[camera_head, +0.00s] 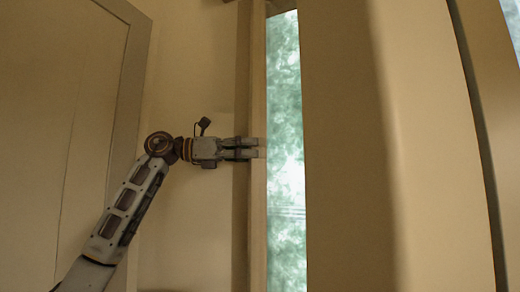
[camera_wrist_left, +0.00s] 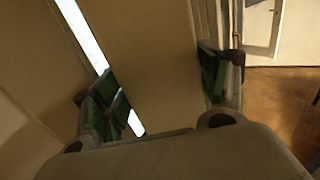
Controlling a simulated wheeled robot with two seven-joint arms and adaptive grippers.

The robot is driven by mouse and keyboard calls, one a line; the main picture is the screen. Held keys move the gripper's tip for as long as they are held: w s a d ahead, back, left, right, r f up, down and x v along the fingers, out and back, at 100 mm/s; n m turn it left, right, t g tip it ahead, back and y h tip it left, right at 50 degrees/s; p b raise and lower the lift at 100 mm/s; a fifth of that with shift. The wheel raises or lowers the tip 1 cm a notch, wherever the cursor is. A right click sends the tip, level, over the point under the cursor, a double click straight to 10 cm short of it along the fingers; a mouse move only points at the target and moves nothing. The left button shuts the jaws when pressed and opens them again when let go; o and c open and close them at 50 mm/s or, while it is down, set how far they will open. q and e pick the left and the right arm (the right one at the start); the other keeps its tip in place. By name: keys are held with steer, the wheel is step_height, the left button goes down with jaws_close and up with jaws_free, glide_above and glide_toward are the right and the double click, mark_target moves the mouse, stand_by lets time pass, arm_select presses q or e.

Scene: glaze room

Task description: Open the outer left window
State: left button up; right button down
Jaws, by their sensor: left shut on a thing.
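A tall, narrow window pane (camera_head: 286,150) shows pale green foliage in the head view, with a beige frame upright (camera_head: 257,200) along its left side. My left gripper (camera_head: 257,148) reaches in from the left, and its fingertips are at this upright. In the left wrist view, the fingers of my left gripper (camera_wrist_left: 160,90) stand apart, with green pads on either side of a beige frame piece (camera_wrist_left: 155,60). The gripper is shut on this part of the window. A bright strip (camera_wrist_left: 83,35) runs beside the left finger. I cannot tell how far the window stands open. My right gripper is out of view.
A wide beige panel (camera_head: 350,150) fills the space right of the pane. A panelled door or cupboard (camera_head: 60,100) stands at the left. In the left wrist view, brown floor (camera_wrist_left: 285,100) and a white door-like panel (camera_wrist_left: 262,25) show at the right.

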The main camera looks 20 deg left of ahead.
arm_select(q)
steer(key=shift+d+f+g, duration=0.2)
steer(key=shift+f+g, duration=0.1)
steer(key=shift+f, duration=0.1)
steer(key=shift+w, duration=0.1)
steer(key=o, duration=1.2)
steer(key=shift+o, duration=1.2)
steer(key=shift+r, duration=0.1)
steer(key=shift+d+r, duration=0.1)
steer(key=shift+a, duration=0.25)
steer(key=v, duration=1.1)
steer(key=shift+s+a, duration=0.25)
steer(key=shift+s, duration=0.05)
